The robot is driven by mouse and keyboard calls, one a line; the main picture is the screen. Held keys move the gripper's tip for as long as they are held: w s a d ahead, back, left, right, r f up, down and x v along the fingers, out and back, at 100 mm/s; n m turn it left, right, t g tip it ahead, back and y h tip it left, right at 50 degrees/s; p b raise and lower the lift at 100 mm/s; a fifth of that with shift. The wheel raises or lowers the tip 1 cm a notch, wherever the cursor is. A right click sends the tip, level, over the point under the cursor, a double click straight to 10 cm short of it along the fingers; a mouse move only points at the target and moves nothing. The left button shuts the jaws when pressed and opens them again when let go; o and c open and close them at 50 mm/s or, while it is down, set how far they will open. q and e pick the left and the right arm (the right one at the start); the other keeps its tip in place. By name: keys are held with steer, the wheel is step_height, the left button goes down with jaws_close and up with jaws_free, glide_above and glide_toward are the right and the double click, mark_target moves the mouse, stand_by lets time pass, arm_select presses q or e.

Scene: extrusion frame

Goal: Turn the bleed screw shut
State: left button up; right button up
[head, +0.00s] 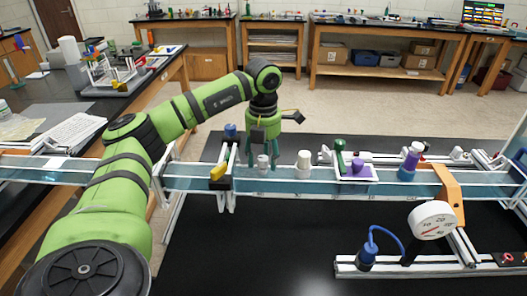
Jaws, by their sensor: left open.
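My left gripper (263,158) points down over the long blue-tinted rail, its two fingers apart. A small grey-white knob (263,163), which may be the bleed screw, stands on the rail between or just behind the fingertips. I cannot tell whether they touch it. A white ribbed cap (303,161) stands just to the right. A purple knob (358,167) sits farther right beside a green handle (340,152). No label shows which one is the bleed screw. My right gripper is out of view.
Left of the gripper are a yellow lever (219,171) and a blue ball knob (230,130) on a white bracket. The black tabletop (270,235) in front is clear.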

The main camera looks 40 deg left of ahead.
mark_target(263, 157)
arm_select(q)
step_height(263, 157, up, 12)
stand_by(0.5)
stand_by(0.5)
